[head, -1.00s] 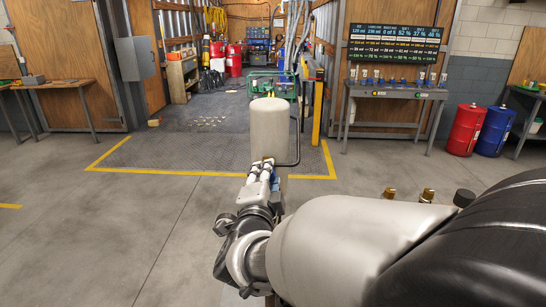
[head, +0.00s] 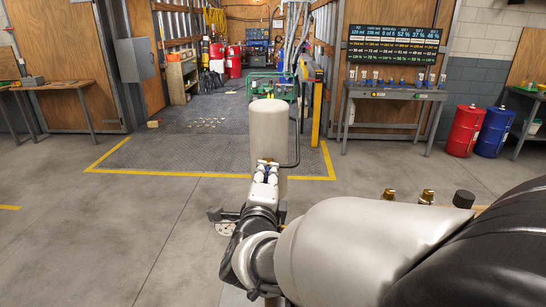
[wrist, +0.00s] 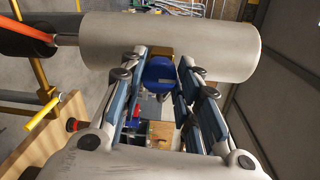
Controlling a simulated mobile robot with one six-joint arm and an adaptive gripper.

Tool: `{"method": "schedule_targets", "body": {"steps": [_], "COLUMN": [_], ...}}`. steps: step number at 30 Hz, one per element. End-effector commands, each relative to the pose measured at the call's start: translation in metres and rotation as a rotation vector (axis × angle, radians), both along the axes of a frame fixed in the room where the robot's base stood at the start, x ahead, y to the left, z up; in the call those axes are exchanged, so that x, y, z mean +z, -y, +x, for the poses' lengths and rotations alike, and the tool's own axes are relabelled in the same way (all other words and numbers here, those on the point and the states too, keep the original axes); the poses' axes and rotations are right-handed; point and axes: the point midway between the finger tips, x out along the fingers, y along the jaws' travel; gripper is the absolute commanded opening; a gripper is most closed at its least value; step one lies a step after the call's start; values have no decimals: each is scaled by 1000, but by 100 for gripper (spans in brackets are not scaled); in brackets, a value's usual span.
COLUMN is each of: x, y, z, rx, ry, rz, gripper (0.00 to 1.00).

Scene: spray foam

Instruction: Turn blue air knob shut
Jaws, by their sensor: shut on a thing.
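The blue air knob (wrist: 160,72) shows in the wrist view between the two fingers of my gripper (wrist: 161,64), next to a brass-coloured fitting. My gripper is shut on the knob, with a finger on either side of it. Beside the knob is a large pale grey cylinder (wrist: 185,46). In the head view the same cylinder (head: 268,128) stands upright, and my gripper (head: 266,164) reaches up to its near lower side. The knob is not clearly visible there.
A dark bent pipe (head: 297,140) runs on the cylinder's right. A yellow floor line (head: 210,175) borders the mat behind it. A grey bench (head: 395,94) and red (head: 465,130) and blue drums (head: 493,132) stand at the right. The floor at left is clear.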

Motion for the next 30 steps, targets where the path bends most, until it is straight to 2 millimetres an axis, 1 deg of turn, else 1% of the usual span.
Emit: {"method": "schedule_targets", "body": {"steps": [8,9,18,27,30], "x": [1,1,0,0,1], "y": [0,0,0,0,-1], "z": [0,0,0,0,-6], "rx": [1,1,1,1,2], "ry": [1,1,1,0,1], "rz": [1,1,0,0,0], "gripper": [6,31,51,51,51]}}
